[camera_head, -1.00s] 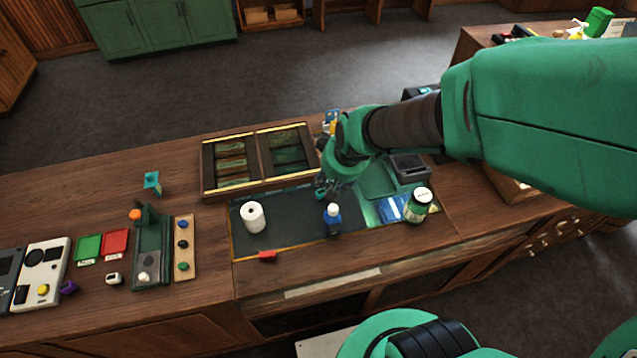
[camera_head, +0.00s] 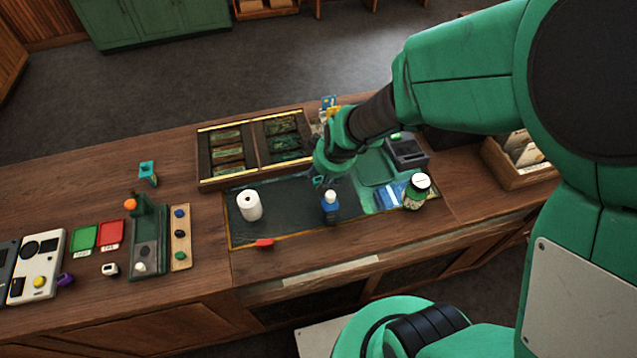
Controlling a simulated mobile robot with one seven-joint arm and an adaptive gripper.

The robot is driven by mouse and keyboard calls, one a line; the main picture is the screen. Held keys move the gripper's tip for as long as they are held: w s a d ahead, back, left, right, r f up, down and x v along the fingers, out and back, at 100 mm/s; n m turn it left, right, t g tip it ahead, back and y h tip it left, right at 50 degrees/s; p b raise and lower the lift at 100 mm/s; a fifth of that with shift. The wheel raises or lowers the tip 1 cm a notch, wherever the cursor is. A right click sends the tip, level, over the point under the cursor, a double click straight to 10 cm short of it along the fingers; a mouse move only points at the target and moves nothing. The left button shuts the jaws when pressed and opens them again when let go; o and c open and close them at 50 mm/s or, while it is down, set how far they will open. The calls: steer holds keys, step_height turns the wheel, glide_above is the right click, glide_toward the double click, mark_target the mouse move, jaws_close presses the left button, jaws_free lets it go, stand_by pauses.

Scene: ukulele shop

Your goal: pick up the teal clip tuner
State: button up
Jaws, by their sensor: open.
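The teal clip tuner (camera_head: 148,171) stands on the wooden counter at the left, behind the green tray with the orange-topped item. It is small and its details are hard to make out. My gripper (camera_head: 318,180) is above the dark mat at the middle of the counter, far to the right of the tuner. It is open, with nothing seen between its fingers, though the fingers are small and partly hidden by the wrist. It is just behind the blue bottle (camera_head: 330,205) in the picture; I cannot tell its height.
A white roll (camera_head: 249,206), a red item (camera_head: 264,243) and a green jar (camera_head: 416,190) are around the mat. A compartmented case (camera_head: 207,160) lies behind it. A green tray (camera_head: 147,246) and wooden strip (camera_head: 181,235) stand left. Counter between tuner and case is clear.

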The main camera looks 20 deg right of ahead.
mark_target(319, 179)
steer(key=shift+w+f, duration=0.1)
steer(key=shift+f, duration=0.1)
steer(key=shift+b+x, duration=0.45)
steer(key=shift+x, duration=2.15)
steer(key=shift+a, duration=0.1)
steer(key=c, duration=1)
